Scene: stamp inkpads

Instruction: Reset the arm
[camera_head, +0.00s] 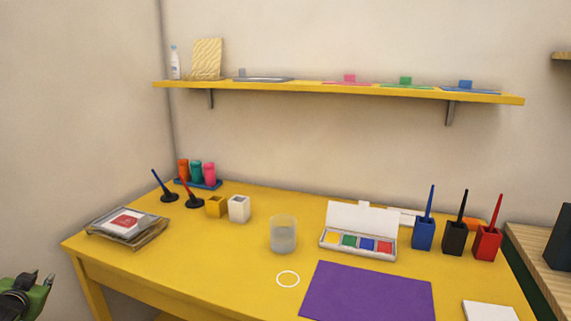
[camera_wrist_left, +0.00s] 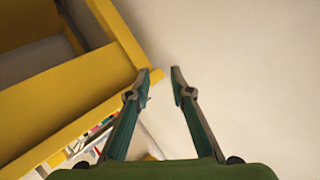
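My left gripper (camera_head: 44,277) shows at the lower left edge of the head view, left of the yellow desk (camera_head: 215,268) and apart from it. In the left wrist view its two fingers (camera_wrist_left: 162,80) stand apart with nothing between them. Behind them are a pale surface and yellow furniture (camera_wrist_left: 70,95). Most of the left arm is outside the head view. My right gripper is in neither view.
On the desk are a tray with papers (camera_head: 150,236), a clear cup (camera_head: 283,238), an inkpad box (camera_head: 365,219), a purple sheet (camera_head: 368,292) and several pen holders (camera_head: 454,238). A yellow wall shelf (camera_head: 310,89) is above. Bare wall lies left of the desk.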

